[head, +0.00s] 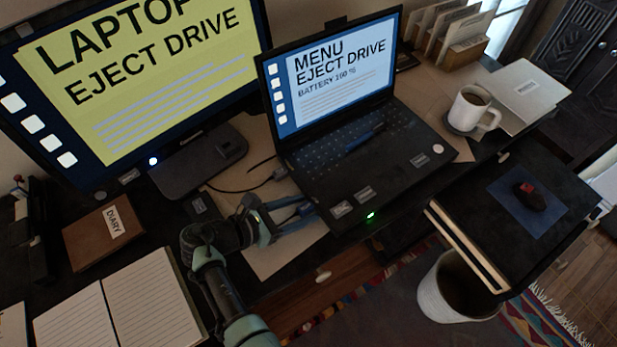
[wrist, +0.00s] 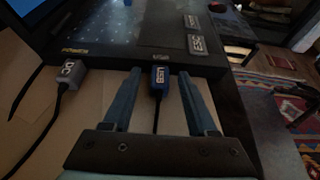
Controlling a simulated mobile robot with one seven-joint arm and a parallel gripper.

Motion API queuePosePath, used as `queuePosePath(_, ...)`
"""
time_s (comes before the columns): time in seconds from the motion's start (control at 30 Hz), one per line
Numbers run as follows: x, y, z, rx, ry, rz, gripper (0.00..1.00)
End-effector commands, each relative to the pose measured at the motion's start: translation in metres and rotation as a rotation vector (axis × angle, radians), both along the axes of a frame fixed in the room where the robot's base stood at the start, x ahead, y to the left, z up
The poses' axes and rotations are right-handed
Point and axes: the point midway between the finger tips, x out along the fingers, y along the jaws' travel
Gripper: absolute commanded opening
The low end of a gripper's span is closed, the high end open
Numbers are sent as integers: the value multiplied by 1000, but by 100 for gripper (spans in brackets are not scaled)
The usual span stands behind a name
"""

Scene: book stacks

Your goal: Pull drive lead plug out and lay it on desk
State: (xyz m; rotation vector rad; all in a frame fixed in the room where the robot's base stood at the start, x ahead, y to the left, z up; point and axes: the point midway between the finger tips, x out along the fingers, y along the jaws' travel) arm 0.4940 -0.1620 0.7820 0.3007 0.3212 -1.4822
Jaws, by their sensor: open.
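The drive lead plug looks to be the blue plug marked USB (wrist: 159,80), seated at the laptop's side edge under a USB label in the wrist view. Its dark cord runs back toward my gripper (wrist: 160,86). My gripper is open, with one finger on each side of the plug and visible gaps between. In the head view my gripper (head: 296,209) is at the left side of the laptop (head: 375,168), and the plug is hard to make out there. The desk (head: 285,258) has a bare tan mat area beside and below the gripper.
A grey plug marked DC (wrist: 69,74) sits at the laptop's edge left of the blue one. A monitor (head: 150,85), diary (head: 103,233) and open notebook (head: 118,308) stand left. A mug (head: 470,108) stands right. A bin (head: 440,290) is below the desk.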

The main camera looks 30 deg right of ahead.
Motion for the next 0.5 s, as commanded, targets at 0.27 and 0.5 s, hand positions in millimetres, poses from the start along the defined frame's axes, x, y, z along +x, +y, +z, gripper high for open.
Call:
queuePosePath(0.27, 0, 0, 0, 0, 0, 0, 58)
queuePosePath(0.5, 0, 0, 0, 0, 0, 0, 19)
